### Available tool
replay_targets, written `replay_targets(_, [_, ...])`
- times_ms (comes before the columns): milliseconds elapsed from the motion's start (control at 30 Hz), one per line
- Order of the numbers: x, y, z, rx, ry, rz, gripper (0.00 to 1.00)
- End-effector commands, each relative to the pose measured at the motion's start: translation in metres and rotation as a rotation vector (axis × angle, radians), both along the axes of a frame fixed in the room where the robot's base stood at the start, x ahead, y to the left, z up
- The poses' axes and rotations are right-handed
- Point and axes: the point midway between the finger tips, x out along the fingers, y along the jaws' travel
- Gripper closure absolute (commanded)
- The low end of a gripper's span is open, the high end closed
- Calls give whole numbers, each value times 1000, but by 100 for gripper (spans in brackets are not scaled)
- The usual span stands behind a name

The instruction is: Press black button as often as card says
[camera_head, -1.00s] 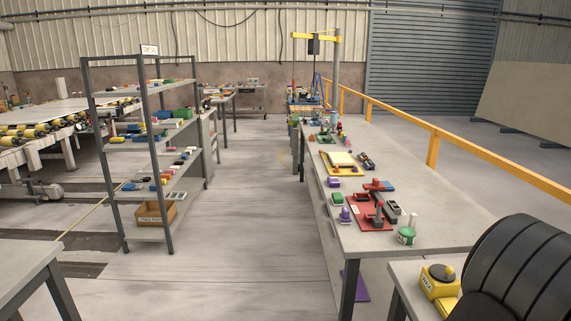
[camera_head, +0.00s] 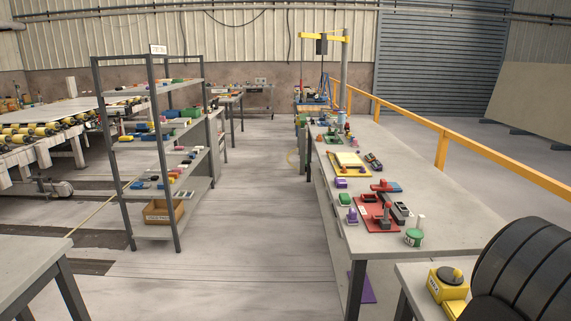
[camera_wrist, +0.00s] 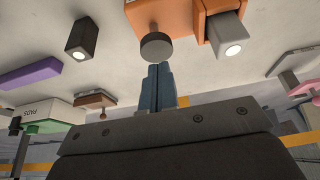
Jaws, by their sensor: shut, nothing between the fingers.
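In the wrist view my gripper (camera_wrist: 159,68) points up the picture with its blue-grey fingers shut and empty. A dark round button-like disc (camera_wrist: 156,47) shows just beyond the fingertips, by an orange block (camera_wrist: 158,15); I cannot tell whether the fingers touch it. In the head view a yellow box (camera_head: 437,292) with a dark round top (camera_head: 451,274) sits at the lower right. A small white sign (camera_head: 158,49) stands on top of the shelf; its writing is too small to read. I cannot make out a card with a number. My gripper is outside the head view.
A large black ribbed round shape (camera_head: 525,272) fills the head view's lower right. A long workbench (camera_head: 430,205) holds a red fixture (camera_head: 377,226) and a green can (camera_head: 413,238). In the wrist view a grey block (camera_wrist: 228,40) with a lit end is close to the fingers' right.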

Motion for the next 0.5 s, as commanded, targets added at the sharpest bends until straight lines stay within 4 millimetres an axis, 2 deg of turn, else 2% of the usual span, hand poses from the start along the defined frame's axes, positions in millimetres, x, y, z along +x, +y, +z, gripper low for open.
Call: replay_targets(500, [0,0,-4,1,1,0,100])
